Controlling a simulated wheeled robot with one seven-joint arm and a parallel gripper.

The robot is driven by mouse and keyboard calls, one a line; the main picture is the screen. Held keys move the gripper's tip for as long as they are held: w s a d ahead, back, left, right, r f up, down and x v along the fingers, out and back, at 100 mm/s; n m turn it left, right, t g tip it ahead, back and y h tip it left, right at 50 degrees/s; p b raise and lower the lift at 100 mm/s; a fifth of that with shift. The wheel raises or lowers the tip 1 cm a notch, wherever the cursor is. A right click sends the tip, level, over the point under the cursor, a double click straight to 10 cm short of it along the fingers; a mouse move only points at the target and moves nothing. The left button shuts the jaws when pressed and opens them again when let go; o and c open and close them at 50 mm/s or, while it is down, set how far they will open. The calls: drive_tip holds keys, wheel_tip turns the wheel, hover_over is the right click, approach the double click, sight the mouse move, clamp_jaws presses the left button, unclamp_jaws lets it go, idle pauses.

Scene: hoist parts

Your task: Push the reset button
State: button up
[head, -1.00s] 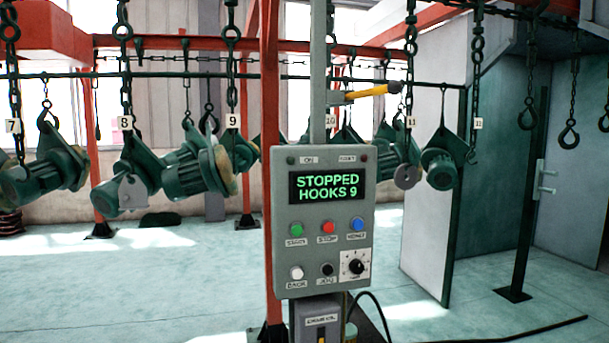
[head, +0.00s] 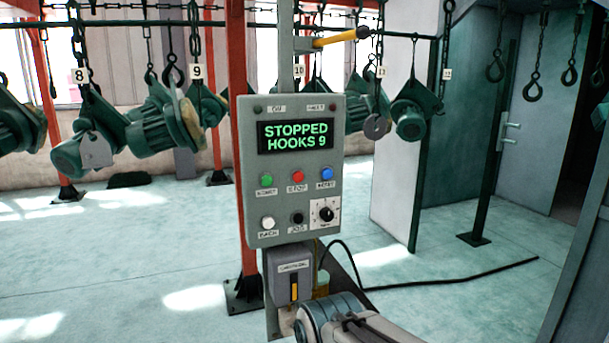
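A grey control panel (head: 291,215) stands upright on a post near the middle of the head view. Its screen (head: 295,136) reads STOPPED HOOKS 9 in green. A blue button (head: 327,174) sits at the right of the upper button row; its small label is blurred but looks like RESET. A red button (head: 298,177) and a green button (head: 266,180) are to its left. A grey part of my arm shows at the bottom, below the panel and apart from the buttons. My gripper is not in view.
A white button (head: 267,223), a black button (head: 297,219) and a rotary knob (head: 326,213) fill the lower row. A grey box (head: 291,279) hangs under the panel. Green motors (head: 161,125) hang on chains behind. A black cable (head: 450,281) lies on the open floor.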

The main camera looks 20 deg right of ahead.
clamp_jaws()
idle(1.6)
